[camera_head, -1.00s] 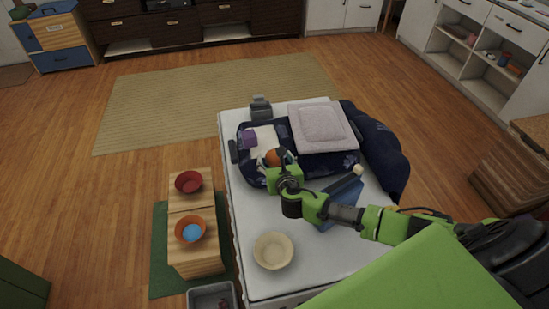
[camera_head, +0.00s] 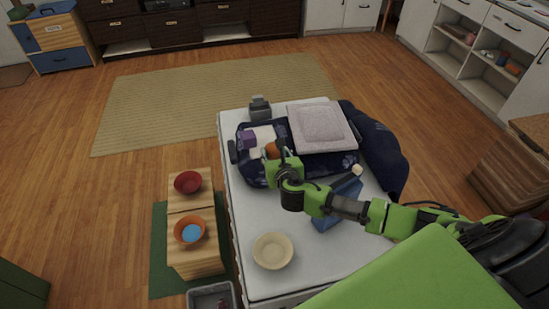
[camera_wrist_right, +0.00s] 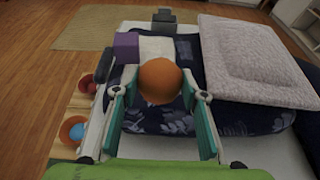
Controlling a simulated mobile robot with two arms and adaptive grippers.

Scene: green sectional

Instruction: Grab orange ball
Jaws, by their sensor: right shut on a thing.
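The orange ball (camera_head: 271,148) shows partly behind my right gripper (camera_head: 278,155) over the dark blue patterned bedding (camera_head: 253,175). In the right wrist view, the ball (camera_wrist_right: 159,80) sits between the two teal-lined fingers of my right gripper (camera_wrist_right: 160,92), which is shut on it. The ball's lower side and any gap beneath it are hard to make out. A purple block (camera_wrist_right: 126,47) and a white cloth lie just beyond it. My left gripper is not in view.
A pale cushion (camera_head: 322,126) lies right of the ball. A cream bowl (camera_head: 272,251) and a blue box-like thing (camera_head: 338,205) sit nearer on the bed. A red bowl (camera_head: 188,182) and an orange bowl (camera_head: 190,230) stand on wooden stools at left.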

